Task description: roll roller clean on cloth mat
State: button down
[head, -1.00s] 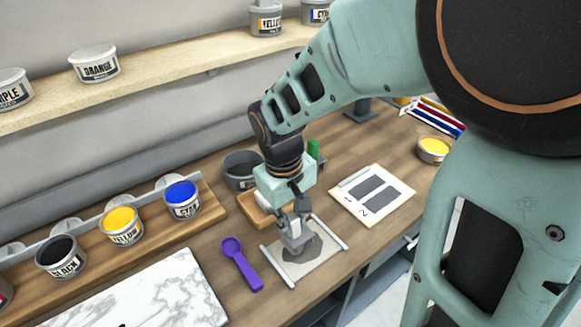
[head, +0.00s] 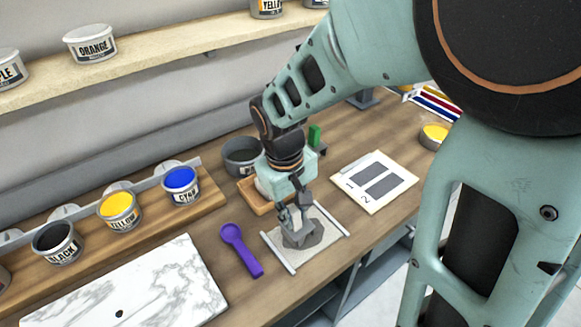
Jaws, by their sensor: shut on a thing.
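The cloth mat (head: 318,254) lies on the bench between two pale side bars, with a dark grey stain in its middle. My gripper (head: 297,232) points down over the mat and is shut on a grey thing, likely the roller (head: 299,239), at the stain. The fingers hide much of the roller, and I cannot tell its full shape or whether it touches the cloth.
A purple spoon (head: 240,250) and a marble slab (head: 135,285) lie to the left. A card with grey patches (head: 375,184) lies right. A dark pot (head: 241,157) stands behind my gripper.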

jog(key=shift+f+b, duration=0.5)
jog(key=shift+f, duration=0.1)
jog(key=shift+d, duration=0.1)
jog(key=shift+w+d+r+p, duration=0.1)
jog(key=shift+w+d+p, duration=0.1)
jog(key=shift+w+d, duration=0.35)
jog(key=shift+w+d+r+p, duration=0.15)
jog(key=shift+w+d, duration=0.15)
jog(key=shift+d, duration=0.3)
jog(key=shift+f, duration=0.3)
jog(key=shift+s+a+r+b, duration=0.1)
jog(key=shift+s+a+b, duration=0.05)
jog(key=shift+s+a, duration=0.4)
jog(key=shift+s+a+b, duration=0.15)
jog(key=shift+s+a, duration=0.2)
jog(key=shift+a, duration=0.35)
jog(key=shift+w+d, duration=1.95)
jog(key=shift+d, duration=0.9)
notch_tip(320, 180, up, 6)
jog(key=p, duration=0.5)
jog(key=shift+p, duration=0.3)
